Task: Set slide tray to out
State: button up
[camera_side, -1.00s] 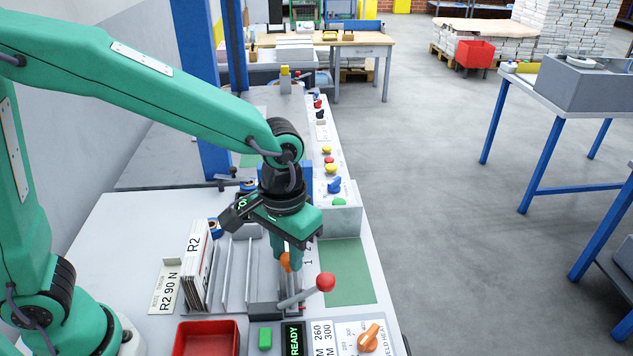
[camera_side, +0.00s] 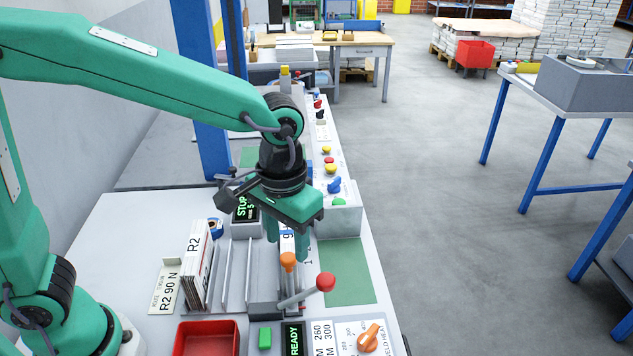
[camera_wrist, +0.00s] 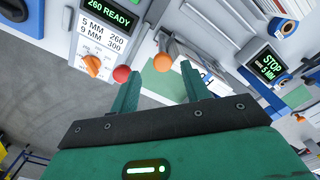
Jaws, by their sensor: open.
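An orange knob (camera_side: 288,262) stands on a short post at the front right of the slotted metal rack (camera_side: 238,275); I take it as the slide tray's handle, but cannot be sure. In the wrist view the orange knob (camera_wrist: 163,62) shows just ahead of my fingers. My gripper (camera_side: 287,246) is open and empty, pointing down just behind and above the knob. Its fingers (camera_wrist: 157,78) are spread apart in the wrist view. A pale strip with printed numbers runs beneath and behind the fingers, partly hidden by them.
A red-balled lever (camera_side: 326,282) leans close to the right of the orange knob. Green mat (camera_side: 345,275), red bin (camera_side: 206,340), R2 cards (camera_side: 197,265) and an orange dial (camera_side: 369,337) surround it. A STOP display (camera_side: 243,207) stands behind.

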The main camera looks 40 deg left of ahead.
jog(key=shift+r, duration=2.15)
jog(key=shift+a+r, duration=0.1)
jog(key=shift+a, duration=0.15)
jog(key=s+a+r+t, duration=0.1)
jog(key=s+a, duration=0.3)
jog(key=a, duration=0.4)
jog(key=s+a+r+t, duration=0.1)
jog(key=s+a+t, duration=0.3)
jog(key=a, duration=0.5)
jog(key=shift+s+a+t, duration=0.3)
jog(key=shift+s, duration=0.2)
